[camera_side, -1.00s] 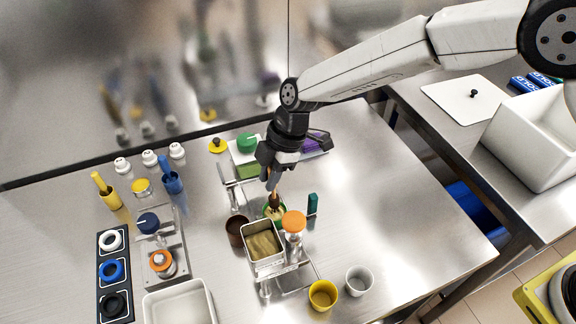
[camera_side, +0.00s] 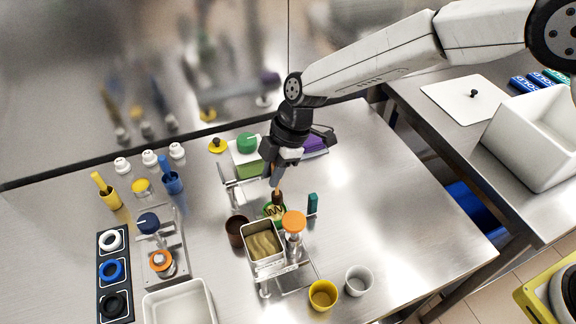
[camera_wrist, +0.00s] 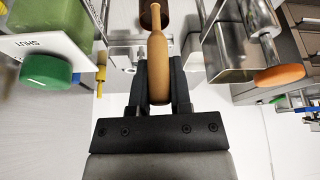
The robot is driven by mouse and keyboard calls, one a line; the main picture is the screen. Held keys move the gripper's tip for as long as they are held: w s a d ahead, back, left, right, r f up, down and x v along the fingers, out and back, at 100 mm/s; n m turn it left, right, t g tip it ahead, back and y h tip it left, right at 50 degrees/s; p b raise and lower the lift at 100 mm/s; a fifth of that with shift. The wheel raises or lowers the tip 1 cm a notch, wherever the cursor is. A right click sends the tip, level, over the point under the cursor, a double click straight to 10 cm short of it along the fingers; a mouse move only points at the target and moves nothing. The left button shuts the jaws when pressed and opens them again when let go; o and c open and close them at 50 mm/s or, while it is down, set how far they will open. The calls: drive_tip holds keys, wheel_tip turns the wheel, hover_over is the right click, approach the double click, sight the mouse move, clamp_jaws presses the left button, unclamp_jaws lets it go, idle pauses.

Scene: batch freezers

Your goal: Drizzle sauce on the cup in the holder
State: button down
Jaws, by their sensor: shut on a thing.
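My gripper (camera_side: 277,172) is shut on a tan-handled tool with a dark brown end (camera_side: 277,197). The wrist view shows the tan handle (camera_wrist: 158,62) between the two black fingers. The tool points down, its dark end just above a green-rimmed cup (camera_side: 265,211) at the middle of the table. Dark zigzag lines of sauce (camera_side: 275,210) lie on the cup's pale contents. The holder under the cup is mostly hidden behind the metal bin and the tool. I cannot tell whether the tool's tip touches the cup's contents.
A brown pot (camera_side: 237,231) stands left of the cup, with a metal bin of tan contents (camera_side: 263,243) in front. An orange-topped dispenser (camera_side: 294,223) and a teal block (camera_side: 313,204) are close on the right. Yellow (camera_side: 323,296) and white (camera_side: 359,281) cups stand in front. The table's right side is clear.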

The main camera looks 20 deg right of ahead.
drive_tip(key=shift+r, duration=3.2)
